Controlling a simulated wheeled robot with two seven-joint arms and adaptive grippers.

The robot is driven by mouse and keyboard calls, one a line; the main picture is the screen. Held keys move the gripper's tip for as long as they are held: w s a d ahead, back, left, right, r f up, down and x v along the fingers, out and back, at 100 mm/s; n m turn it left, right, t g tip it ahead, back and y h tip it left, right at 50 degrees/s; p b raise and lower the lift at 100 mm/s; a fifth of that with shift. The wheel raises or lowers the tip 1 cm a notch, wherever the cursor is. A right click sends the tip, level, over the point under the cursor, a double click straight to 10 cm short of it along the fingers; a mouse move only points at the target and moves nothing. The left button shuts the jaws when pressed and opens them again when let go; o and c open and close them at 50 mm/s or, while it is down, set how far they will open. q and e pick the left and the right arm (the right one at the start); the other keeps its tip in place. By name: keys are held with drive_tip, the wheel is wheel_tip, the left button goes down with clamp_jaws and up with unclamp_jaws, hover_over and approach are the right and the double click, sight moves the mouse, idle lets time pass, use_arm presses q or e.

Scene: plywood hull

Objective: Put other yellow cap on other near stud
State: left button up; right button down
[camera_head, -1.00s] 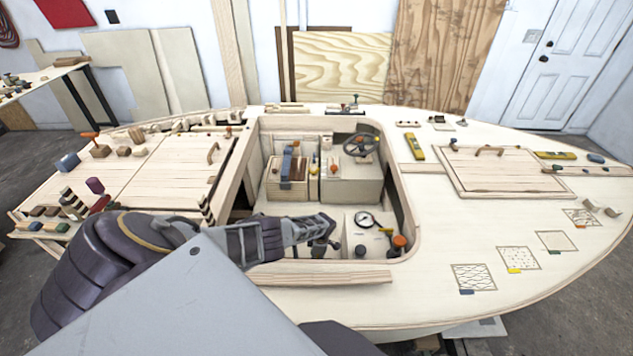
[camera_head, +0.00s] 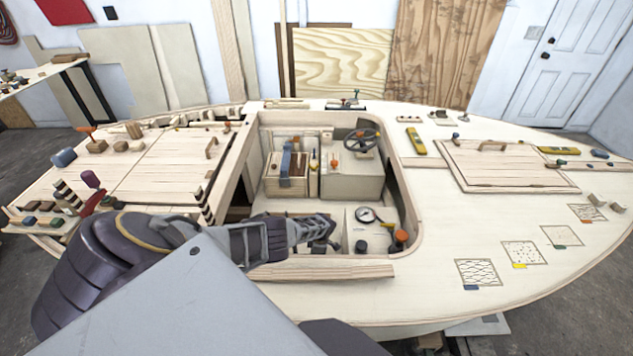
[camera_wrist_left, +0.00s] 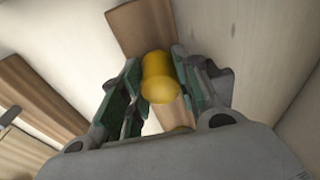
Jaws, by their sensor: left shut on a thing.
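My left gripper (camera_head: 326,228) reaches into the open cockpit, left of the round gauge. In the left wrist view the fingers (camera_wrist_left: 158,90) are shut on a yellow cap (camera_wrist_left: 158,76), a short rounded cylinder held between the green pads. A wooden strip (camera_wrist_left: 143,27) runs behind and below the cap. I cannot make out a bare stud in either view. The cap is hidden in the head view. My right gripper is not in view.
The cockpit holds a gauge (camera_head: 367,215), an orange-topped knob (camera_head: 401,236), a steering wheel (camera_head: 361,141) and a wooden box (camera_head: 287,185) with a blue part. The cockpit rim (camera_head: 405,190) surrounds the gripper's space. The deck at right carries patterned squares (camera_head: 477,273).

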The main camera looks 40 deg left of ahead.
use_arm(q)
drive_tip(key=shift+f, duration=0.15)
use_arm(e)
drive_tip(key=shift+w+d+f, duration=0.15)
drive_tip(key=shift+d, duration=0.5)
use_arm(q)
drive_tip(key=o, duration=0.6)
drive_tip(key=shift+c, duration=0.2)
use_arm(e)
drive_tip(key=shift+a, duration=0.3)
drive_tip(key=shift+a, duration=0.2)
use_arm(q)
drive_tip(key=shift+r, duration=0.2)
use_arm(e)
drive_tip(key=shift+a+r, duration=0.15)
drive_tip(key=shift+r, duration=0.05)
